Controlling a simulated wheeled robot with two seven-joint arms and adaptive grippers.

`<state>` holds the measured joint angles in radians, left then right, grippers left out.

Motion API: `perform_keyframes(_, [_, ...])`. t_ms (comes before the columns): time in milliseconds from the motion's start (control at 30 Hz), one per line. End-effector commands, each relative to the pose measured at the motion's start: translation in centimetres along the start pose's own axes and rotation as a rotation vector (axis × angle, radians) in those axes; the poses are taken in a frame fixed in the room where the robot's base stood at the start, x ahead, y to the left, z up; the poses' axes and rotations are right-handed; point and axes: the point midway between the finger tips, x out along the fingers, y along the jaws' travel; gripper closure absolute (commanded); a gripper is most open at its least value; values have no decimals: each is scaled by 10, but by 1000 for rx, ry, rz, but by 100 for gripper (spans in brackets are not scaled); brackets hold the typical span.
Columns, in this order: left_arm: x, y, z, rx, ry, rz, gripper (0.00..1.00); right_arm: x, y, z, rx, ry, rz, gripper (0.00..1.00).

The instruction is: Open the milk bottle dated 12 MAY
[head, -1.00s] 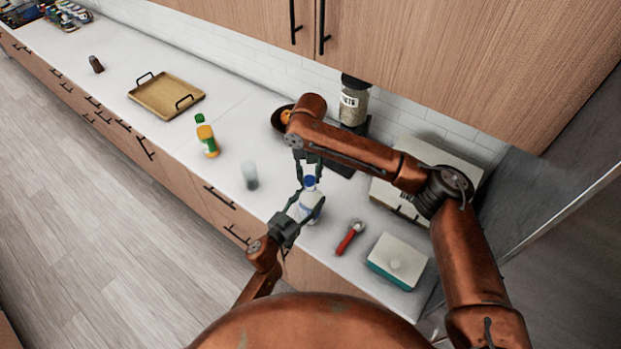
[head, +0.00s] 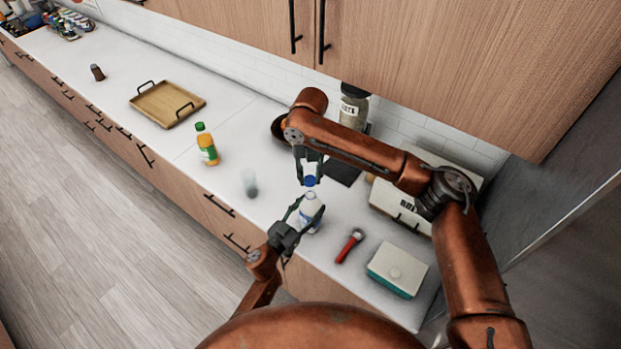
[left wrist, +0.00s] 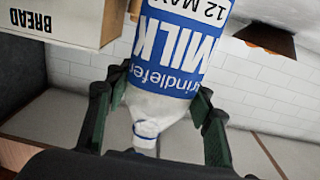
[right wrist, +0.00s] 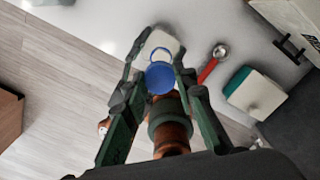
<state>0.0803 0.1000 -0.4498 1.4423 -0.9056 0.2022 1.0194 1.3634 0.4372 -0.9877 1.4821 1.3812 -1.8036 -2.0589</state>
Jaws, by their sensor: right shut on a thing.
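The milk bottle (head: 311,213) stands near the counter's front edge, with a white body and blue label. In the left wrist view its label (left wrist: 190,45) reads MILK and 12 MAY, upside down. My left gripper (head: 298,218) has its fingers on both sides of the bottle and appears closed on it. The bottle's neck (left wrist: 147,132) is bare with a blue ring. My right gripper (head: 309,176) is shut on the blue cap (right wrist: 159,79), held above the neck with a small gap. The cap also shows in the head view (head: 310,182).
A red-handled tool (head: 349,246) and a teal-and-white box (head: 397,270) lie right of the bottle. A glass (head: 250,183) and a juice bottle (head: 206,145) stand to the left. A tray (head: 165,105) lies farther off. A bread box (head: 392,203) is behind.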

Motion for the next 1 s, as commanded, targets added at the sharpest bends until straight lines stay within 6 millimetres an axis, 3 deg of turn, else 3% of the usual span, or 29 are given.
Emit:
perform_keyframes(267, [0, 0, 0, 0, 0, 0, 32, 0, 0, 0, 0, 0, 0, 100])
perform_keyframes(633, [-7, 0, 0, 0, 0, 0, 32, 0, 0, 0, 0, 0, 0, 100])
perform_keyframes(767, [-26, 0, 1, 1, -1, -1, 32, 0, 0, 0, 0, 0, 0, 100])
perform_keyframes(1000, [-78, 0, 1, -1, -2, 0, 32, 0, 0, 0, 0, 0, 0, 100])
